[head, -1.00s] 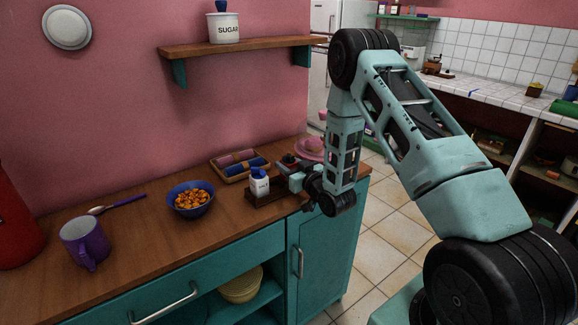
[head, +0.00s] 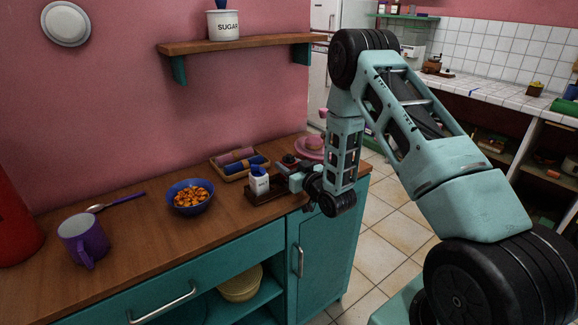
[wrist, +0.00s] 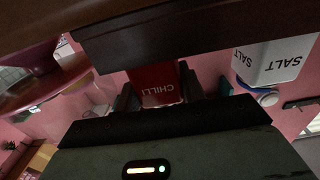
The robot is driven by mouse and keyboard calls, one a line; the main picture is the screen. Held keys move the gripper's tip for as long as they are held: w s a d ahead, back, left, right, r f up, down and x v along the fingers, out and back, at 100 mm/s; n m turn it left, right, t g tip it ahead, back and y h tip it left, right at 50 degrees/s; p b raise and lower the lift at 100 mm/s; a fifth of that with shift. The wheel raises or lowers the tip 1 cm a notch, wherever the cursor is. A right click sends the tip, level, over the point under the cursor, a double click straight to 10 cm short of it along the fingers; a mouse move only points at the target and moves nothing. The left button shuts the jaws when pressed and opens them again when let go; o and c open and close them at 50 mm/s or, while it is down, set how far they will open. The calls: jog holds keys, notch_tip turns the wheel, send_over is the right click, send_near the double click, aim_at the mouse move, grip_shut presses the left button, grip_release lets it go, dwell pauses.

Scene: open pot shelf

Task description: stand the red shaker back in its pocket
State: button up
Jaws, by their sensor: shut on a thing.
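The red shaker (wrist: 153,80), labelled CHILLI, appears upside down in the wrist view. My gripper (wrist: 158,88) is shut on it, with a dark finger on each side. A dark wooden rack (wrist: 140,35) crosses the top of that view and hides the shaker's base, so I cannot tell whether it is inside a pocket. In the head view the rack (head: 262,195) is on the counter, and my gripper (head: 293,178) is at its right side. A small red and dark shape at the gripper may be the shaker (head: 289,161).
A white SALT shaker (head: 259,184) with a blue top stands at the rack; it also shows in the wrist view (wrist: 275,62). A tray of rolls (head: 240,164) and a pink plate (head: 311,148) are behind. A bowl (head: 190,198) and purple mug (head: 84,240) are left.

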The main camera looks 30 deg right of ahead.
jog(key=shift+f, duration=0.2)
jog(key=o, duration=1.2)
jog(key=shift+c, duration=0.2)
jog(key=shift+s, duration=0.1)
jog(key=s, duration=1.7)
jog(key=shift+d+p, duration=0.3)
jog(key=shift+d, duration=0.05)
jog(key=shift+s, duration=0.1)
